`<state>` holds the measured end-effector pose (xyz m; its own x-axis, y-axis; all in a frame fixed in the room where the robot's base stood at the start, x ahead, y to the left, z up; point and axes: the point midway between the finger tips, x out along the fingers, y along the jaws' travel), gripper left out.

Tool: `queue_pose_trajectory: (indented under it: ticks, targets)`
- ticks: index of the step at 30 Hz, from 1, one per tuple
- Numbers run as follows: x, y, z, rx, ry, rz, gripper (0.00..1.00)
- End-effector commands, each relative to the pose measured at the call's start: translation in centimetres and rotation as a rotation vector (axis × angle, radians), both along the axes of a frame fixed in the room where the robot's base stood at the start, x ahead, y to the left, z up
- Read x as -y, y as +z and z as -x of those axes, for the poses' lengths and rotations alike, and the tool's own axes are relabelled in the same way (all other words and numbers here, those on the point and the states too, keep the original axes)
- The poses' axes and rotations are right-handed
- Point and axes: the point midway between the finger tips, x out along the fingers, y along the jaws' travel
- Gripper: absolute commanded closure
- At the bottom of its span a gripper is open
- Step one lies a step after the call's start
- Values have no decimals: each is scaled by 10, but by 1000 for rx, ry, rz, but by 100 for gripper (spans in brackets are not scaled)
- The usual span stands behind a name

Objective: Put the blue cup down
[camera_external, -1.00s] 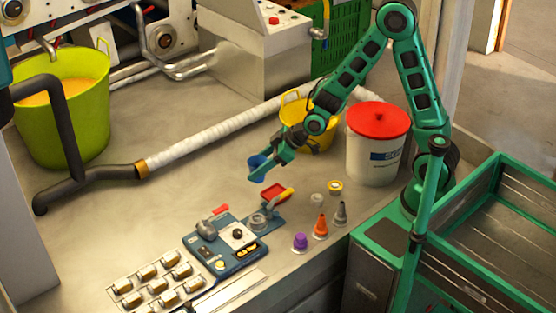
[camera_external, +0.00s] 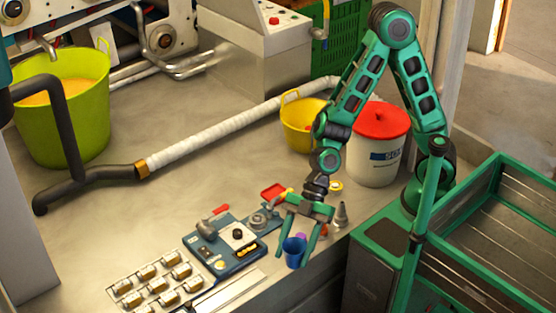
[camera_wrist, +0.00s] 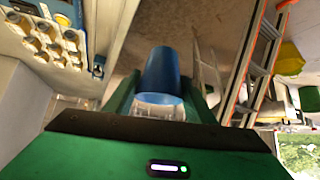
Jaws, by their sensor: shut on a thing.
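The blue cup (camera_external: 293,258) is between the fingers of my gripper (camera_external: 296,245), which is shut on it near the counter's front edge. In the wrist view the blue cup (camera_wrist: 160,72) sits between the two green fingers, with a pale rim towards the camera. I cannot tell whether its lower end touches anything. A purple cup (camera_external: 301,238) shows just behind the blue cup, partly hidden. My gripper mostly hides the orange cone.
A grey cone (camera_external: 341,214) and a yellow ring (camera_external: 336,185) stand to the right. The blue control box (camera_external: 236,262) and a tray of metal pieces (camera_external: 128,302) lie left. A white bucket with a red lid (camera_external: 377,155) stands behind.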

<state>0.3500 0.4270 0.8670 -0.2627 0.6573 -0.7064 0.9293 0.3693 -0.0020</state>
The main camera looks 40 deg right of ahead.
Motion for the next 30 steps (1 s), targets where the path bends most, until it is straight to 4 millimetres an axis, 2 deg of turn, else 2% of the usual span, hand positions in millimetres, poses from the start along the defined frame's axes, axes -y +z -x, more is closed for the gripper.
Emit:
queue_pose_trajectory:
  ticks: [2, 5, 18, 26, 30]
  targets:
    - [1, -2, -1, -1, 11, 0, 72]
    - [5, -11, -13, -4, 11, 2, 72]
    - [32, -61, -92, -3, 10, 1, 72]
    - [37, -73, -106, -1, 14, 0, 72]
    - [37, -90, -105, -4, 13, 2, 72]
